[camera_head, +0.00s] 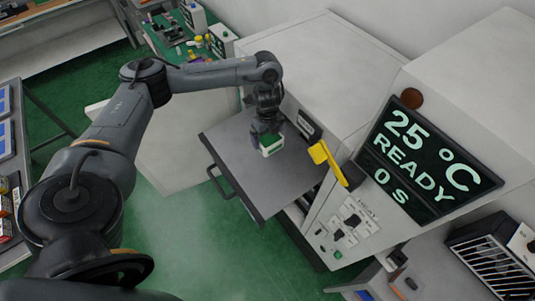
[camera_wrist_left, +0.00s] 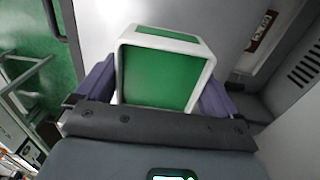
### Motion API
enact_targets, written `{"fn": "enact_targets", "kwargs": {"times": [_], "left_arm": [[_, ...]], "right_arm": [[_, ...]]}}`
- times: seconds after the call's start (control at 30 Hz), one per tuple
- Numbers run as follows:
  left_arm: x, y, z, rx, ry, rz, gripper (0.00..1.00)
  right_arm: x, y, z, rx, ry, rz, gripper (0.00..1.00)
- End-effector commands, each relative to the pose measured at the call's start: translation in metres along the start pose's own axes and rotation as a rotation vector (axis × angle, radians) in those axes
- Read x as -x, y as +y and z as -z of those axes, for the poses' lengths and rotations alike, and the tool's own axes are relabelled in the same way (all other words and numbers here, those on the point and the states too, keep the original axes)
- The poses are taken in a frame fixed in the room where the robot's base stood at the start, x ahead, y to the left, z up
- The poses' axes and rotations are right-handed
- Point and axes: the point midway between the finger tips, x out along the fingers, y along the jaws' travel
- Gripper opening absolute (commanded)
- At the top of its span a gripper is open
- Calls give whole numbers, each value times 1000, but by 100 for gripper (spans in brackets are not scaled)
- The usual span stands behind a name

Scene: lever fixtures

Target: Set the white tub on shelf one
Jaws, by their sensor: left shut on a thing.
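The white tub (camera_head: 271,149) has green faces and white edges. My left gripper (camera_head: 267,133) is shut on it, and the tub hangs below the fingers over the grey open panel of the machine. In the left wrist view the tub (camera_wrist_left: 163,75) sits between the two purple fingers, its green side facing the camera. I cannot tell whether the tub touches the panel. Shelf one cannot be told for certain; the machine's inside is mostly hidden. My right gripper is not in view.
The grey panel (camera_head: 237,165) with a dark handle juts out from the machine. A yellow lever (camera_head: 325,160) stands right of the tub, beside a display (camera_head: 424,160) reading "25 °C READY 0 s". A green bench (camera_head: 168,48) with small items is behind.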

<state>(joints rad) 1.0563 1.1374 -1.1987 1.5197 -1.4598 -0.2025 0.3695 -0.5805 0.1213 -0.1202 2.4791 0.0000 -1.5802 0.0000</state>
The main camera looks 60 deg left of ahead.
Motion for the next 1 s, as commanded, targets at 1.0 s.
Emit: {"fn": "enact_targets", "kwargs": {"times": [1.0], "left_arm": [[-88, 0, 0, 1, 0, 1, 59]], "right_arm": [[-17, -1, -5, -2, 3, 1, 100]]}}
